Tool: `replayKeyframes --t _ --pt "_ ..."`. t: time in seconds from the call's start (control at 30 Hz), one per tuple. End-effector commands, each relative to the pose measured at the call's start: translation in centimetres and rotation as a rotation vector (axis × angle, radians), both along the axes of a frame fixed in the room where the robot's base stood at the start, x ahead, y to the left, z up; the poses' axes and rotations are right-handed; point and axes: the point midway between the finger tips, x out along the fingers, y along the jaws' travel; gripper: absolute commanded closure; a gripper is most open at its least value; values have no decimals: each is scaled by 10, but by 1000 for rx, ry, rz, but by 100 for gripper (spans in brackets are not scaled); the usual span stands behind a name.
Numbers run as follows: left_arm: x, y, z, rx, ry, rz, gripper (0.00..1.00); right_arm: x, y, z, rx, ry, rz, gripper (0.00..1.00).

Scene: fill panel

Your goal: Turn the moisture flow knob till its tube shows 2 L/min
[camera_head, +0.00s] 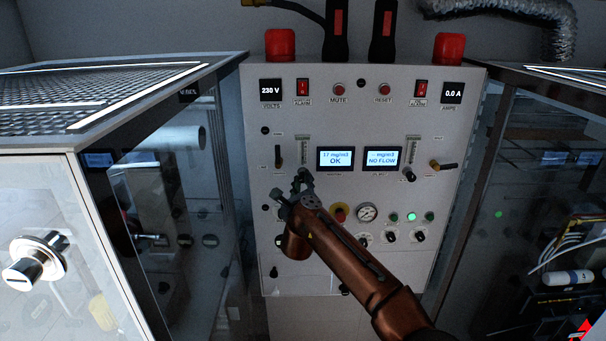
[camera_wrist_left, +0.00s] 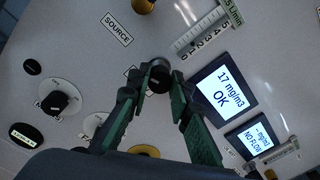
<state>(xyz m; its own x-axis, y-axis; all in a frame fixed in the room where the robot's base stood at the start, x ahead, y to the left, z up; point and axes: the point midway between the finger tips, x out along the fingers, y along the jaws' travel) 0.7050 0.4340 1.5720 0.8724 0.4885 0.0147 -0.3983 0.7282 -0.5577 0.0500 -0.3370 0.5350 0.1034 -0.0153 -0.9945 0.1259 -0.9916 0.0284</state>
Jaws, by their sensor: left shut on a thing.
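The left flow tube (camera_head: 305,152) is an upright clear gauge on the grey panel, left of the display reading 17 mg/m3 OK. In the left wrist view the tube (camera_wrist_left: 200,30) appears tilted, with a 0 to 5 L/min scale; I cannot make out its float level. The black knob (camera_wrist_left: 159,76) sits below the tube's zero end. My left gripper (camera_head: 304,183) reaches up to it from below; in the left wrist view its fingers (camera_wrist_left: 158,84) flank the knob, shut on it. The knob's label is not readable. My right gripper is not in view.
A second flow tube (camera_head: 413,150) with a black knob (camera_head: 409,175) stands right of the NO FLOW display (camera_head: 383,159). A yellow-ringed red button (camera_head: 339,211), a pressure gauge (camera_head: 367,213) and green lights sit lower. Glass-sided cabinets flank the panel (camera_head: 455,130).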

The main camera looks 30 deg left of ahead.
Motion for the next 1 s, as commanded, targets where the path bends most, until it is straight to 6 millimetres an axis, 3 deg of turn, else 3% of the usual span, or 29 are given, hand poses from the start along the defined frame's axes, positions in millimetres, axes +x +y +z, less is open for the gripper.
replayKeyframes --t 0.1,0.4,1.0 --pt "0 -1 6 -90 -56 -1 100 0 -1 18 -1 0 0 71" --pt "0 -1 4 -278 -173 -2 100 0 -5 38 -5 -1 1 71" --pt "0 0 1 -404 -251 -2 100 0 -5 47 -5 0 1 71"
